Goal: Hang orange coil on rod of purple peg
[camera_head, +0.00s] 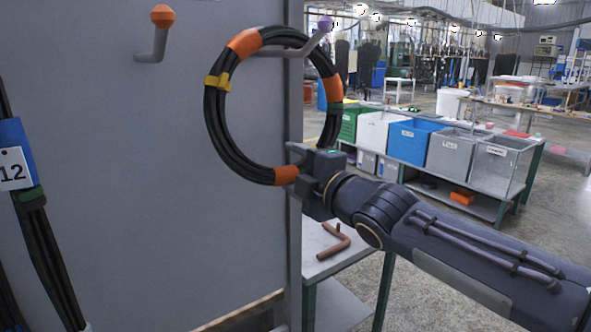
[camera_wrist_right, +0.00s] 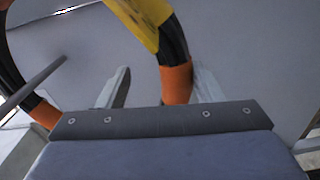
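The orange coil (camera_head: 214,125), a black hose ring with orange bands and a yellow tag, is at the panel's right edge in the head view. The grey rod of the purple peg (camera_head: 326,23) shows inside its upper right part, and the coil's top seems to lie in the rod's bend, under the purple tip. My right gripper (camera_head: 298,172) is at the coil's lower right, by an orange band. In the right wrist view, that gripper (camera_wrist_right: 160,88) has its fingers apart, with an orange band (camera_wrist_right: 177,84) between them, nearer the right finger. My left gripper is not in view.
An orange peg (camera_head: 162,15) with a bare rod is on the grey panel (camera_head: 110,120) at the upper left. Another hose bundle (camera_head: 45,245) with a "12" label hangs at the left edge. A table with a brown bent piece (camera_head: 335,242) stands below my right arm.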

